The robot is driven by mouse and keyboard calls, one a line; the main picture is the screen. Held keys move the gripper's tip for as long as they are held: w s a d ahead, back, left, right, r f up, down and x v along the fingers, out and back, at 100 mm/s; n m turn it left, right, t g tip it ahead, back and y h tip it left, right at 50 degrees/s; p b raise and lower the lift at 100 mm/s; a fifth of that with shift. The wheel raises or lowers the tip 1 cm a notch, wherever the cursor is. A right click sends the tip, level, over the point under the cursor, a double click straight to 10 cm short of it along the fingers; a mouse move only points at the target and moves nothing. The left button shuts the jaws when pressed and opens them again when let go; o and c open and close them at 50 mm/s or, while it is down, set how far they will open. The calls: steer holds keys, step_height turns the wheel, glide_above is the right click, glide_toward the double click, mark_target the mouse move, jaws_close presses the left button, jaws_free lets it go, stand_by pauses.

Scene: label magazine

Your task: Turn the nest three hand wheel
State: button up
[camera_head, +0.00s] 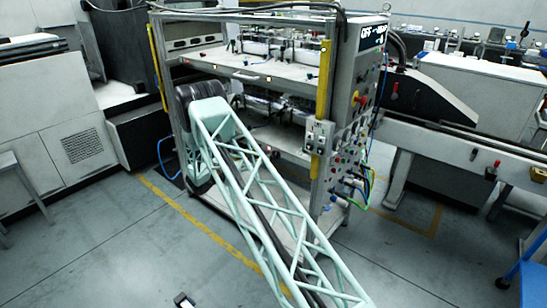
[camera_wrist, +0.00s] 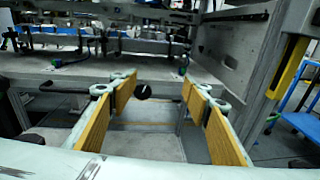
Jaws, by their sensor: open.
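My gripper (camera_wrist: 160,90) is open, its two yellow-padded fingers apart and pointing forward at the front of the machine. A small dark round knob (camera_wrist: 143,91) shows between the fingers, nearer the left one, with no finger seen touching it. It may be a hand wheel, but I cannot tell which nest it belongs to. In the head view the label machine (camera_head: 250,72) stands in the middle with an upper and a lower level of mechanisms. My own arm covers its lower left part, and the gripper cannot be made out there.
A control panel (camera_head: 345,130) with buttons, cables and a red switch is on the machine's right end. Yellow upright guards (camera_head: 324,80) stand at its front corners. A conveyor (camera_head: 450,150) runs off to the right. The floor (camera_head: 110,250) at front left is mostly clear.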

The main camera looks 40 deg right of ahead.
mark_target(275, 155)
step_height(275, 155, down, 9)
steer(key=w+n+t, duration=0.2)
steer(key=shift+w+d+n+h, duration=0.2)
steer(key=shift+w+n+h, duration=0.1)
steer(key=shift+d, duration=0.1)
steer(key=shift+b+x, duration=0.7)
steer(key=shift+x, duration=6.1)
steer(key=shift+c, duration=0.5)
steer(key=c, duration=0.7)
